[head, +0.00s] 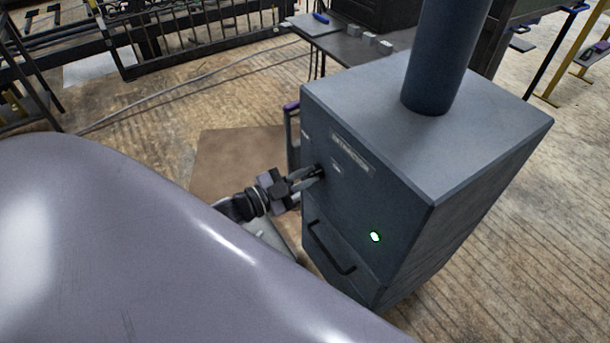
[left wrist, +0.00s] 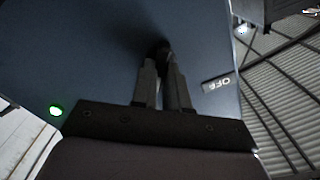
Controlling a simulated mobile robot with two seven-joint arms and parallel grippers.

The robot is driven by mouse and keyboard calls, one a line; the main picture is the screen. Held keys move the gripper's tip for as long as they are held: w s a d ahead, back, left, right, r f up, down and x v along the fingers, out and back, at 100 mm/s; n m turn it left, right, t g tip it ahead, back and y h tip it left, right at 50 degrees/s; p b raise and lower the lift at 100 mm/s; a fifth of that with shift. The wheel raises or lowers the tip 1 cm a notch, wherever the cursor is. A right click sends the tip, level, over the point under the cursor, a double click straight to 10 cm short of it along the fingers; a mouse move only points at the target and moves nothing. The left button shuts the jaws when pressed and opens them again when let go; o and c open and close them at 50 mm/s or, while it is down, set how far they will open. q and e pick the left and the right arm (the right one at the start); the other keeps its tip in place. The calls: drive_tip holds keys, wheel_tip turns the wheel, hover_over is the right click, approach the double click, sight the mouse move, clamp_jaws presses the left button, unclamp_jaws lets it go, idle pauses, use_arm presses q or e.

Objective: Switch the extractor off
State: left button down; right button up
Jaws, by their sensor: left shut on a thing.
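The extractor (head: 400,150) is a dark blue-grey cabinet with a thick pipe rising from its top. Its front carries a label plate, a black handle low down and a green lamp (head: 375,237) that is lit. The lamp also glows in the left wrist view (left wrist: 56,110). My left gripper (head: 318,173) reaches the upper front panel and is shut on a small dark knob (left wrist: 162,50), mostly hidden by the fingers. An "OFF" plate (left wrist: 218,83) sits beside the fingers in the left wrist view. My right gripper is not in view.
A large smooth grey-purple surface (head: 150,240) fills the lower left of the head view. A table (head: 345,42) with small blocks stands behind the extractor. Dark metal railings (head: 200,30) stand at the back left. Wooden floor is open to the right.

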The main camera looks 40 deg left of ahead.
use_arm(q)
drive_tip(key=shift+r+n+p, duration=0.15)
drive_tip(key=shift+n+p, duration=0.25)
drive_tip(key=shift+n, duration=0.2)
drive_tip(key=shift+n+p, duration=0.45)
drive_tip(key=shift+n, duration=0.85)
drive_tip(key=shift+a+n+p, duration=0.1)
drive_tip(key=shift+n+p, duration=0.3)
drive_tip(key=shift+n, duration=0.1)
drive_tip(key=n, duration=0.2)
drive_tip(key=shift+n+p, duration=0.4)
drive_tip(key=n, duration=0.2)
drive_tip(key=shift+n, duration=0.3)
drive_tip(key=n, duration=0.4)
drive_tip(key=shift+a+n+p, duration=0.1)
drive_tip(key=shift+n+p, duration=0.2)
drive_tip(key=shift+n, duration=0.1)
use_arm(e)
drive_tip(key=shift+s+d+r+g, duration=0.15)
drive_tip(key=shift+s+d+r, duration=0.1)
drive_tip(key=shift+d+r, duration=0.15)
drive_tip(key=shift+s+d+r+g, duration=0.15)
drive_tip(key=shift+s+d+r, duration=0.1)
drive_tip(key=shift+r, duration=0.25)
use_arm(q)
drive_tip(key=shift+n, duration=0.3)
